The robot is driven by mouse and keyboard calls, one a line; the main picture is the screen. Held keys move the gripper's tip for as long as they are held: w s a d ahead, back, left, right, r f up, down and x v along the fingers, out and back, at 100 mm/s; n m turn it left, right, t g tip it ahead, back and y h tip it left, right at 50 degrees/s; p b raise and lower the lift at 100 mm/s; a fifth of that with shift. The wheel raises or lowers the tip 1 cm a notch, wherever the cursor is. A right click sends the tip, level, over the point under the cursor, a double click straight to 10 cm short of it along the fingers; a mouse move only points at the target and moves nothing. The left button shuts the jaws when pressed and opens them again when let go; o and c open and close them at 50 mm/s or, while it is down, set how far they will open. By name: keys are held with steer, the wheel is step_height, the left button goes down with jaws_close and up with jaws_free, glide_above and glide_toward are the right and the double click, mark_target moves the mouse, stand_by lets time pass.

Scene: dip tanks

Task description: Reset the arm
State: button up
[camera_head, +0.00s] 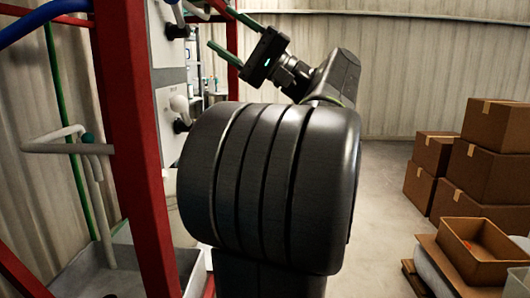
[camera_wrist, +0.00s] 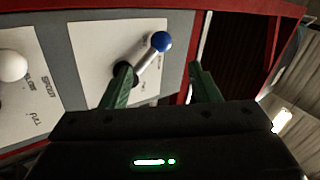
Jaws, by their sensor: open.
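My gripper (camera_head: 224,33) is at the upper middle of the head view, with its green fingers spread and pointing left toward the panels. In the wrist view my gripper (camera_wrist: 160,78) is open, with nothing visible between its fingers. A lever with a blue ball knob (camera_wrist: 161,41) stands on a white panel (camera_wrist: 95,45) just beyond the fingertips. Its lower shaft passes close to the left finger; I cannot tell whether they touch. A white ball knob (camera_wrist: 12,66) is at the left edge, beside partly readable lettering. My dark arm hides much of the middle of the head view.
A red frame post (camera_head: 137,140) stands close at left, beside pipes and a pale tank (camera_head: 110,272). A lever (camera_head: 180,105) sticks out from the lower panel. Cardboard boxes (camera_head: 490,170) and an open box (camera_head: 480,250) are at right. The floor between is clear.

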mark_target(178, 0)
steer(key=x, duration=1.1)
steer(key=v, duration=1.4)
steer(key=shift+m, duration=0.5)
steer(key=x, duration=1.4)
steer(key=shift+a+r, duration=0.15)
steer(key=shift+r, duration=0.2)
steer(key=shift+w+r+m+t+p, duration=0.1)
steer(key=shift+w+m+t+p, duration=0.15)
steer(key=shift+m+t+p, duration=0.65)
steer(key=shift+w, duration=0.1)
steer(key=shift+m, duration=0.3)
